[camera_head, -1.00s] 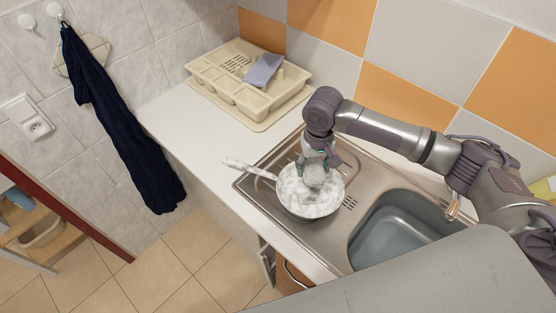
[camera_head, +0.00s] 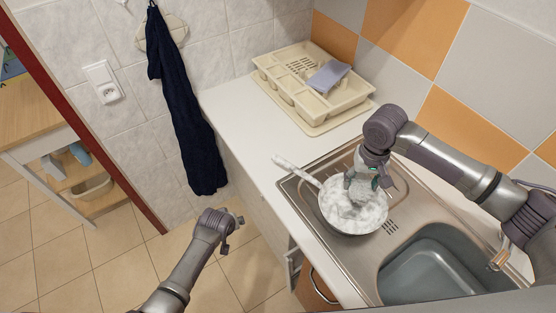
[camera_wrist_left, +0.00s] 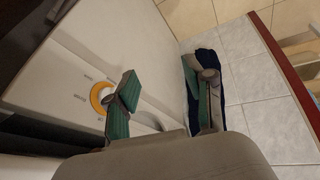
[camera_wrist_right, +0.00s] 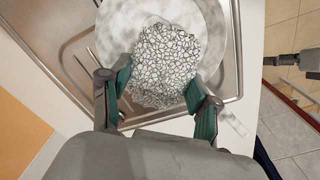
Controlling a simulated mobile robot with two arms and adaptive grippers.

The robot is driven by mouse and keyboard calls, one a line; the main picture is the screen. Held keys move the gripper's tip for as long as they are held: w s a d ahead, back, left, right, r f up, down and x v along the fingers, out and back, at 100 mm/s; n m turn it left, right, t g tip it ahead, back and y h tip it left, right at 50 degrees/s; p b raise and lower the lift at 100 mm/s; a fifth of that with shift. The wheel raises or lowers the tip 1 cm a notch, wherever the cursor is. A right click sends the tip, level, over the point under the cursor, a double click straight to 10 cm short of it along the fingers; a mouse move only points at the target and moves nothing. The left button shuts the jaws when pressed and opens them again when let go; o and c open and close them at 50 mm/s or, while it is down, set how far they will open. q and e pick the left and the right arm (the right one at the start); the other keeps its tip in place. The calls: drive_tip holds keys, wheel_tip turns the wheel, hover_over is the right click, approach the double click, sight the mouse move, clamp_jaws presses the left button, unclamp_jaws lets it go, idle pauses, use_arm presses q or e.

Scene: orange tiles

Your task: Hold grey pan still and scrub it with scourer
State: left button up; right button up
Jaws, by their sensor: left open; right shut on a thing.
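The grey pan (camera_head: 370,222) sits on the sink's steel drainboard, its inside covered in white, foam-like patches. Its handle (camera_head: 296,170) points to the upper left over the counter edge. My right gripper (camera_head: 362,182) is over the pan, shut on the scourer (camera_wrist_right: 165,62), a silvery mesh pad that fills the space between the green fingers in the right wrist view. The scourer is inside the pan; its exact contact with the bottom is hidden. My left gripper (camera_head: 232,222) is open and empty, over the floor left of the counter, apart from the pan. Its green fingers (camera_wrist_left: 165,95) show in the left wrist view.
The sink basin (camera_head: 430,270) is right of the pan. A cream dish rack (camera_head: 345,103) with a grey-blue cloth (camera_head: 328,76) stands at the counter's back. A dark towel (camera_head: 185,110) hangs on the left wall. The white counter (camera_head: 240,110) between is clear.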

use_arm(q)
drive_tip(key=w+d+r+n+t, duration=0.2)
drive_tip(key=w+d+r, duration=0.2)
drive_tip(key=w+r, duration=0.7)
drive_tip(key=d+r, duration=0.1)
drive_tip(key=r, duration=0.1)
drive_tip(key=s+d+r+n+h, duration=0.1)
drive_tip(key=d+r, duration=0.1)
drive_tip(key=r, duration=0.1)
drive_tip(key=s+d+r+n+g+h, duration=0.1)
drive_tip(key=d+r, duration=0.1)
drive_tip(key=r, duration=0.1)
drive_tip(key=shift+s+d+r, duration=0.2)
drive_tip(key=shift+d, duration=0.05)
drive_tip(key=n+h, duration=0.2)
approach(290, 167)
drive_tip(key=shift+g, duration=0.4)
drive_tip(key=x, duration=1.1)
drive_tip(key=shift+w+d, duration=0.1)
drive_tip(key=shift+w, duration=0.3)
clamp_jaws()
